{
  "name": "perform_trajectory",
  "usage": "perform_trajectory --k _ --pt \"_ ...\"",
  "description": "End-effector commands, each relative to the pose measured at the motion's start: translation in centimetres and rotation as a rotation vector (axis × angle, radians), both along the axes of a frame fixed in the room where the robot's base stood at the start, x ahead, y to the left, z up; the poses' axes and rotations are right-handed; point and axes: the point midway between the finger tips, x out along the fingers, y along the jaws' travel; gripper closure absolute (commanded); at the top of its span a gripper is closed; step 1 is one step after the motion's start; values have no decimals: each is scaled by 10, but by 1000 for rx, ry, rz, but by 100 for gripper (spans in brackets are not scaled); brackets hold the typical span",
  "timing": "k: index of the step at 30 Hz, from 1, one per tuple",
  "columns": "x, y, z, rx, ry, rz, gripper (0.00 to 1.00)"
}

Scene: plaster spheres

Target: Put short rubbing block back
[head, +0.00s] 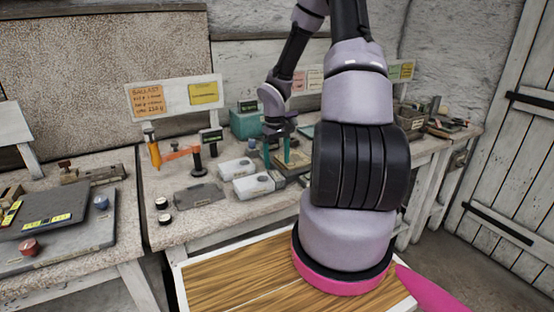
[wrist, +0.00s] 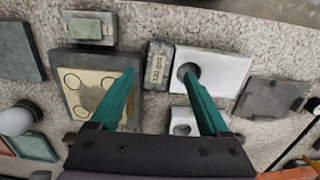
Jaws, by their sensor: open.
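My gripper (wrist: 158,76) is open and empty, its two teal fingers pointing down over the bench. In the head view my gripper (head: 288,158) hangs above the middle of the bench. A small grey block with a label (wrist: 158,66) lies between the fingertips as seen in the wrist view, beside a dark tray with a tan plate (wrist: 62,115). Its lettering is too small to read. A grey block with a greenish top (wrist: 90,27) lies behind the tray. I cannot tell for certain which one is the short rubbing block.
White blocks with round holes (wrist: 228,66) lie right of the small block; they also show in the head view (head: 254,186). A dark grey slab (head: 198,196), an orange tool (head: 155,154) and a teal box (head: 248,122) stand around.

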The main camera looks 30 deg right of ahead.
Motion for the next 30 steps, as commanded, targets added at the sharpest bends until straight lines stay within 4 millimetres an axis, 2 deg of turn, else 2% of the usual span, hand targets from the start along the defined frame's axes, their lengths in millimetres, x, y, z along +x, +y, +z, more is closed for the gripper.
perform_trajectory --k 5,18,28,30 --pt "0 -1 10 0 -2 -2 20" --pt "5 1 101 -3 -4 -2 20" --pt "3 5 139 -11 -8 -4 20" --pt "-2 11 152 -27 -22 -15 20"
